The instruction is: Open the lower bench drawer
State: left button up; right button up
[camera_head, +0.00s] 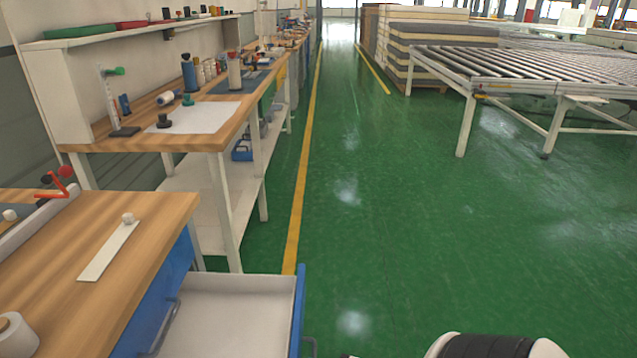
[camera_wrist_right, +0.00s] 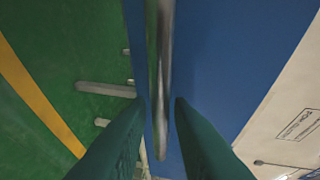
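The bench drawer (camera_head: 225,312) is pulled out at the bottom of the head view. Its pale inside is empty where it shows, and its blue front panel (camera_head: 299,310) stands on the right, with part of a handle (camera_head: 311,346) at the lower edge. In the right wrist view, the dark green fingers of my right gripper (camera_wrist_right: 161,103) lie close on both sides of the grey metal handle bar (camera_wrist_right: 162,60), against the blue panel (camera_wrist_right: 215,60). They look shut on the bar. My left gripper is in neither view.
Above the drawer is the wooden bench top (camera_head: 100,285) with a white strip on it. Another handle (camera_head: 166,325) shows on the bench's blue side. A second bench (camera_head: 180,135) stands behind. Green floor (camera_head: 400,230) is clear to the right, up to a roller table (camera_head: 475,95).

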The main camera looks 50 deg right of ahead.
jog(key=shift+o, duration=0.9)
